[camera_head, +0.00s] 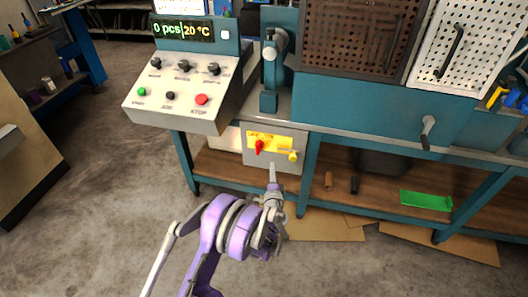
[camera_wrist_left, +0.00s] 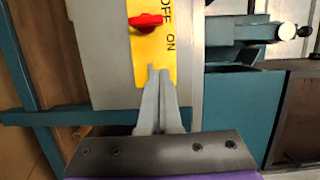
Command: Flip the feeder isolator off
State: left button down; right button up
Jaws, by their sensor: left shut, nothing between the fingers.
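The feeder isolator is a small red handle (camera_head: 259,147) on a yellow plate (camera_head: 270,137) set in a grey box under the bench. In the left wrist view the red handle (camera_wrist_left: 146,20) lies crosswise on the yellow plate (camera_wrist_left: 143,51), beside the black words OFF and ON. I cannot tell which word it points to. My left gripper (camera_head: 272,168) is shut and empty, just below and to the right of the handle in the head view. In the left wrist view its fingertips (camera_wrist_left: 160,74) overlap the plate's lower end, apart from the handle. My right gripper is out of view.
A yellow knob (camera_head: 293,156) sits on the box, right of the red handle. A control console (camera_head: 178,99) with knobs and buttons stands above. A teal bench leg (camera_head: 185,165) is left of the box. The concrete floor in front is open.

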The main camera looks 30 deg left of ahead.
aim_at(258, 148)
pick_arm(q)
jog(key=shift+w+d+f, duration=0.1)
jog(key=shift+w+f, duration=0.05)
jog(key=shift+f, duration=0.3)
jog(key=w+a+b, duration=0.2)
jog(key=w+a, duration=0.6)
jog(key=shift+a, duration=0.25)
jog(key=shift+r, duration=0.1)
dwell(0.3)
jog(key=shift+r, duration=0.1)
